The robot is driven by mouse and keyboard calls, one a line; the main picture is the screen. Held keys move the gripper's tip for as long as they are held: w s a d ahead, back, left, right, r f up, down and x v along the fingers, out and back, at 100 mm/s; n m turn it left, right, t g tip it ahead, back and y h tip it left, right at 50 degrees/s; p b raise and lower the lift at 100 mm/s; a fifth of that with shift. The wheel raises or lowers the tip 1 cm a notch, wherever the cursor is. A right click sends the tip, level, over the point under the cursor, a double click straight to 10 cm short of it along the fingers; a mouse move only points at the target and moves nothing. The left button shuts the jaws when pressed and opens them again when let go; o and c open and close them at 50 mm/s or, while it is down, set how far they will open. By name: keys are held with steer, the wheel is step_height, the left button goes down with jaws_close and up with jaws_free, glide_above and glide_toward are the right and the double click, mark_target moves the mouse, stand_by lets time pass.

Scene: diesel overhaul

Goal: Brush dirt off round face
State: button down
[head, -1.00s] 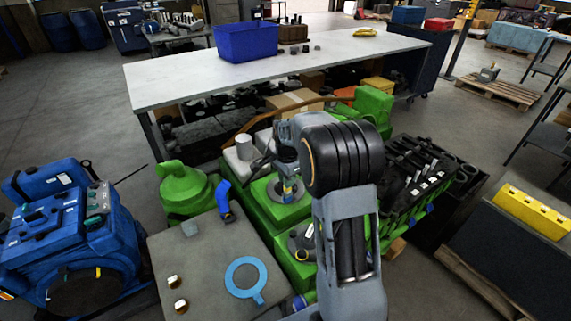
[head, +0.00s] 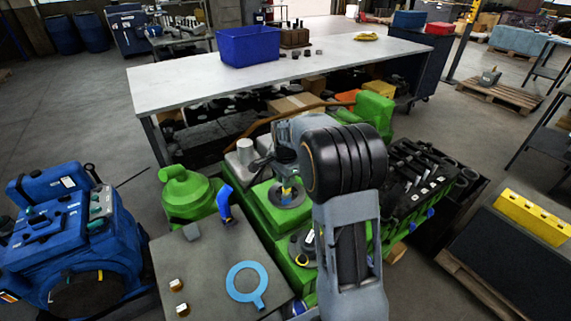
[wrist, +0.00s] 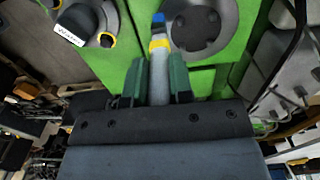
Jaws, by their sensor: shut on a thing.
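The round face (head: 289,197) is a grey disc set in the top of the green engine (head: 264,210). In the wrist view the round face (wrist: 210,22) shows dark holes and a darker middle. My gripper (wrist: 158,80) has green fingers shut on the grey handle of a brush (wrist: 159,47). The brush has a yellow band and a blue tip.
A grey table with a blue ring (head: 247,284) and a blue-handled tool (head: 225,204) stands at the front left. A black cap (wrist: 75,22) labelled "Water" sits beside the brush. A blue engine (head: 65,235) stands left. A long workbench (head: 190,82) runs behind.

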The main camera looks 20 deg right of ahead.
steer(key=shift+r+p, duration=1.9)
steer(key=shift+r, duration=0.9)
